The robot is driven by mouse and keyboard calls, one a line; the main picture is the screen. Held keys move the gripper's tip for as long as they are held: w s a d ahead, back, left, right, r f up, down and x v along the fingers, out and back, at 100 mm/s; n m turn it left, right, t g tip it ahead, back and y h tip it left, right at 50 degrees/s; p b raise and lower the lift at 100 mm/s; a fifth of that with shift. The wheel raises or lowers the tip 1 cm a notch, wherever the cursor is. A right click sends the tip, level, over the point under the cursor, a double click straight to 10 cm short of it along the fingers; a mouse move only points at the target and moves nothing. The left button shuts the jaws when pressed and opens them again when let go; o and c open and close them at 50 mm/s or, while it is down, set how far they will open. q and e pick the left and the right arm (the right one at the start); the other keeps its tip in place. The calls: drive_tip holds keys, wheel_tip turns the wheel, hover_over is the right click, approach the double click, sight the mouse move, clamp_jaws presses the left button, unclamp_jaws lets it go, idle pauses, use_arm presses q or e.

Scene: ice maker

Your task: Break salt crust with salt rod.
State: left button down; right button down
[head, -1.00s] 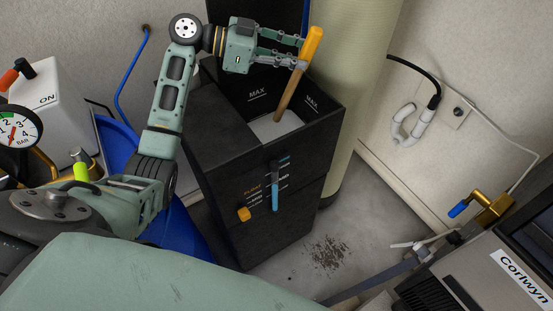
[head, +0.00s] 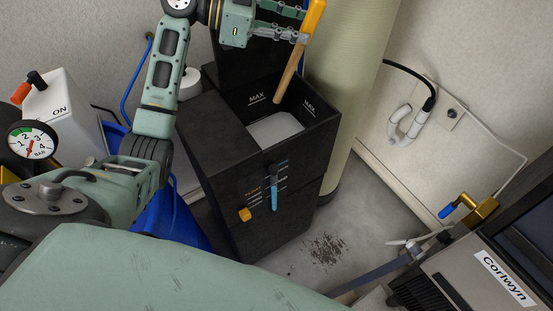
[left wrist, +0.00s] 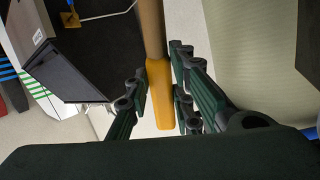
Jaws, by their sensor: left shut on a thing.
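The salt rod (head: 291,72) has a wooden shaft and an orange-yellow grip end. My left gripper (head: 299,36) is shut on it near the grip, and it slants down over the open black tank (head: 212,128). The rod's lower end is at about the tank's rim height and looks clear of the white salt crust (head: 274,129) inside. In the left wrist view the rod (left wrist: 159,85) runs between the fingers of my left gripper (left wrist: 157,90). The crust looks flat and unbroken. My right gripper is not in view.
A pale cylinder (head: 347,70) stands right beside the tank. A blue float marker (head: 274,190) and a yellow knob are on the tank's front. A gauge (head: 33,140) and white switch box are at left. A machine labelled Corlwyn (head: 505,278) is at lower right.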

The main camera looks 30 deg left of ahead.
use_arm(q)
drive_tip(key=shift+r, duration=0.15)
wheel_tip(320, 180, up, 10)
drive_tip(key=p, duration=0.5)
idle(0.5)
